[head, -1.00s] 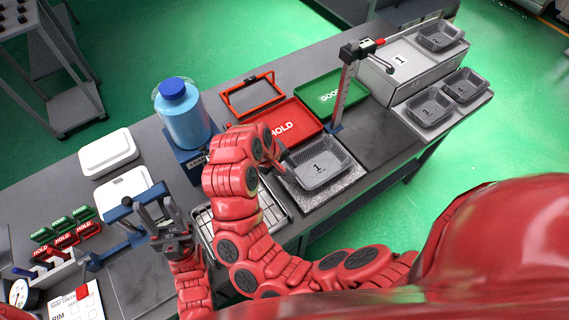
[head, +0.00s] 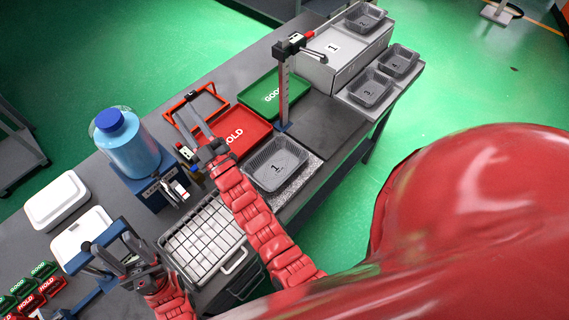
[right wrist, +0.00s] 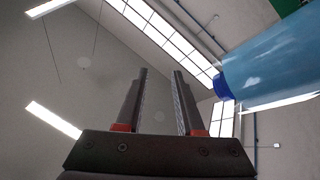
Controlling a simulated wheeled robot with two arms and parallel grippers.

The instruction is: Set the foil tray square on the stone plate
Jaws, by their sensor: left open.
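The dark grey foil tray marked 1 (head: 277,160) sits on the speckled stone plate (head: 308,172). Bare plate shows along the tray's right and lower right sides. My right forearm hides part of the plate's left side, so I cannot tell if the tray is fully square. My right gripper (head: 188,130) is open and empty, left of the tray near the red HOLD tray. Its two spread fingers also show in the right wrist view (right wrist: 160,100), with nothing between them. My left gripper (head: 112,252) is open and empty, at the lower left by a blue stand.
A red HOLD tray (head: 236,130) and a green GOOD tray (head: 277,93) lie behind. A post gauge (head: 284,95) stands beside the green tray. A blue bottle (head: 128,148) stands left. A wire rack (head: 203,240) is in front. Other foil trays (head: 371,88) are at right.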

